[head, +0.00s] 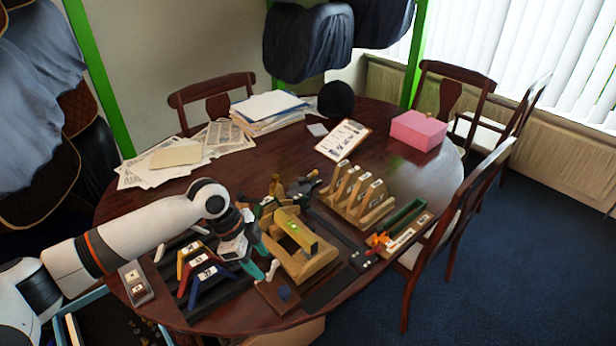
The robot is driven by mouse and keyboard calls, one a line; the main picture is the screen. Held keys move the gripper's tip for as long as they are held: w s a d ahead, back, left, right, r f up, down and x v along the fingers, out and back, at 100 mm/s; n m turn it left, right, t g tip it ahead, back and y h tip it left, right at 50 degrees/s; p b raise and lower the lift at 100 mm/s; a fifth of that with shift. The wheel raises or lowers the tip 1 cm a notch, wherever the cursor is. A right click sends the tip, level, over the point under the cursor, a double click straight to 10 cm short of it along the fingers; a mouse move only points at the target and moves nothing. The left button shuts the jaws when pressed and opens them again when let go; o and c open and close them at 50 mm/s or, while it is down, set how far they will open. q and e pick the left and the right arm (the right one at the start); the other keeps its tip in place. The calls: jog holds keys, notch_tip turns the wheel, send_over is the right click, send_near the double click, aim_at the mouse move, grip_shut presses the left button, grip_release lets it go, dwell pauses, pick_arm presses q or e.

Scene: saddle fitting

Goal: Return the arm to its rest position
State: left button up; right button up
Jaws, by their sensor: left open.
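My white left arm (150,232) reaches in from the left over the near part of the round wooden table (375,200). My left gripper (266,256) is open, with its fingers next to a wooden frame-like fixture (318,262). A yellow-green piece (299,233) lies across the top of that fixture. I cannot tell whether the fingers touch the fixture. I see nothing held between them. Part of the table behind my wrist is hidden. My right gripper is not in view.
Numbered coloured gauges (205,270) stand close left of my gripper. A pink box (418,130), papers (268,108) and a clipboard (342,139) lie farther back. Chairs (470,205) surround the table.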

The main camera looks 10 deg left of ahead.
pick_arm(q)
jog(key=s+d+f+n+t, duration=0.1)
jog(key=s+d+f, duration=0.2)
jog(key=s+d, duration=0.3)
jog(key=s+d+f+n, duration=0.2)
jog(key=s+d+f, duration=0.1)
jog(key=s+d, duration=0.25)
jog(key=s+a+n+t+y, duration=0.2)
jog(key=s+a+n+y, duration=0.2)
jog(key=s+a+n, duration=0.8)
jog(key=s+f+g, duration=0.1)
jog(key=s+f, duration=0.1)
jog(key=f, duration=1.2)
jog(key=s+f, duration=0.2)
jog(key=f, duration=1.2)
jog(key=s+a+f+m+g, duration=0.1)
jog(key=s+a+f, duration=0.2)
jog(key=s+f, duration=1.1)
jog(key=shift+s+f+g+y, duration=0.3)
jog(key=shift+s+f, duration=0.05)
jog(key=shift+s, duration=0.3)
